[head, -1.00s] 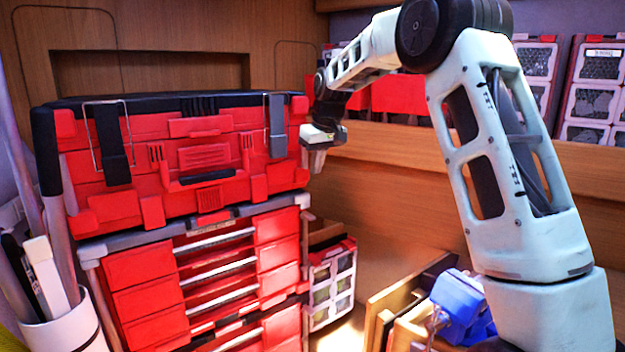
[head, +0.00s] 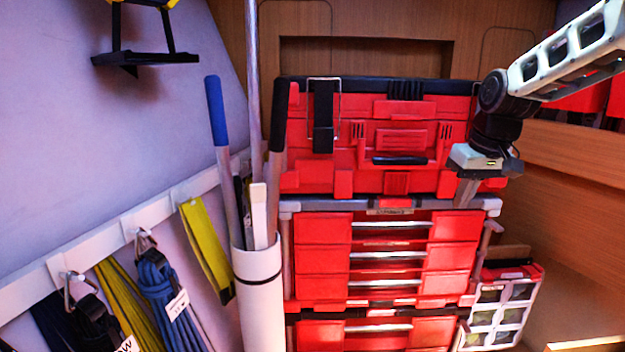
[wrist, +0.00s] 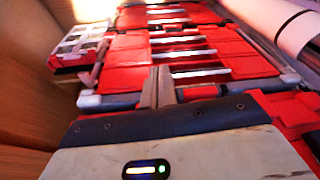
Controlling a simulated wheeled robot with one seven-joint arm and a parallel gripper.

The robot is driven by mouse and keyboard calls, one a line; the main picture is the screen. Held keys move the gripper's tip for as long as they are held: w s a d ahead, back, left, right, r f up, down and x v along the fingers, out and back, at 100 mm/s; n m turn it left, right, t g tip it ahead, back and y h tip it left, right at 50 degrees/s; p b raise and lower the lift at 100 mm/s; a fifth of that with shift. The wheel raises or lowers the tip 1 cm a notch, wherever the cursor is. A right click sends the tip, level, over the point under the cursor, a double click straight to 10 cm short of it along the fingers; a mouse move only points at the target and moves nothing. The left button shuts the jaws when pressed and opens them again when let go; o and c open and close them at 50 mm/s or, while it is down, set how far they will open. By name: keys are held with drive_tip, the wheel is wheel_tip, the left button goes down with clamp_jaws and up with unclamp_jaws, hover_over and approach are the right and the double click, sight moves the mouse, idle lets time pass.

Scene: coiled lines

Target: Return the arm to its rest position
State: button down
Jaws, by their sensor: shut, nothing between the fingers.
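My gripper (head: 467,192) is at the right of the head view, at the end of my white and black arm. It points down and is shut and empty. In the head view it overlaps the right end of the red toolbox (head: 300,150); I cannot tell how wide the gap is. The wrist view shows the shut gripper fingers (wrist: 157,88) in front of the red drawer unit (wrist: 130,62).
Below the toolbox stands the red drawer unit (head: 322,262), with a clear-fronted organizer (head: 497,315) at its right. A white tube (head: 260,300) holds long handles. Blue coiled line (head: 165,290) and yellow straps (head: 207,245) hang from a white rail (head: 110,255) at left.

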drive_tip(key=s+a+f+n+g+b, duration=0.15)
drive_tip(key=s+a+f, duration=0.25)
drive_tip(key=s+a, duration=0.45)
drive_tip(key=s+a+f+n+b, duration=0.15)
drive_tip(key=s+a+f, duration=0.25)
drive_tip(key=s+a, duration=0.45)
drive_tip(key=s+f+n, duration=0.1)
drive_tip(key=s+f, duration=0.1)
drive_tip(key=s, duration=0.6)
drive_tip(key=s+f+n+g, duration=0.1)
drive_tip(key=s+f, duration=0.2)
drive_tip(key=s, duration=0.6)
drive_tip(key=shift+s+d+f+n+h, duration=0.25)
drive_tip(key=shift+f+n+h, duration=0.05)
drive_tip(key=shift+f, duration=0.05)
